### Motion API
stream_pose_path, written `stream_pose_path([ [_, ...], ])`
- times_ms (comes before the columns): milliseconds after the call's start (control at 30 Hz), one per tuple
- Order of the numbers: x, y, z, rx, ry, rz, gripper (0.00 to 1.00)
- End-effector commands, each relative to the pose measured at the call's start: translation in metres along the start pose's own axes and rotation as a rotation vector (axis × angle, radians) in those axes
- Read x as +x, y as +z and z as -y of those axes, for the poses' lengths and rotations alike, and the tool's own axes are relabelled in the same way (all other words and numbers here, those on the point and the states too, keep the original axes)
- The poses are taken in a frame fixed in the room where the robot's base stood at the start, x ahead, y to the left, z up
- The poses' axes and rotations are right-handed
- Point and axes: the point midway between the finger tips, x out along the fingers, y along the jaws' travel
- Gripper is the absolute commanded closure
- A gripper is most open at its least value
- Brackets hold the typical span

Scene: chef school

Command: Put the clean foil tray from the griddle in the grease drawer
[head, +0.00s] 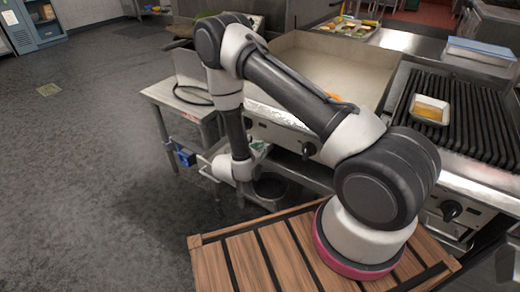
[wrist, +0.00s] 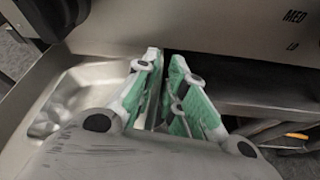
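My gripper (wrist: 164,58) has green-padded fingers. In the wrist view they are close together with a narrow gap beside the right wall of a shallow metal drawer or tray. I cannot tell whether they pinch its edge. The bare metal basin (wrist: 70,92) lies to their left, below the front panel. I cannot tell whether a foil tray lies in the basin.
A small tray with yellow content (head: 430,110) sits on the ribbed grill (head: 472,112) at right. A dark bin (head: 271,187) stands below the griddle. A steel side table (head: 180,103) is at left. The floor (head: 85,165) further left is clear.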

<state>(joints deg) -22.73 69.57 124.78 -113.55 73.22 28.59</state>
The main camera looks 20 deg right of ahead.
Motion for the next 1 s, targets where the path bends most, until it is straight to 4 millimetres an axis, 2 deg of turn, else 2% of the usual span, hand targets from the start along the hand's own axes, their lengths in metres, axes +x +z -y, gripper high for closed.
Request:
stream_pose_path([
  [333, 0.000, 0.001, 0.000, 0.000, 0.000, 0.000, 0.73],
  [433, -0.007, 0.001, -0.001, -0.001, 0.001, 0.000, 0.73],
  [567, -0.029, 0.000, -0.002, -0.002, 0.005, -0.001, 0.73],
  [800, -0.083, 0.001, -0.002, -0.001, 0.005, -0.001, 0.73],
  [1000, -0.113, 0.001, -0.001, 0.000, 0.002, 0.000, 0.73],
])
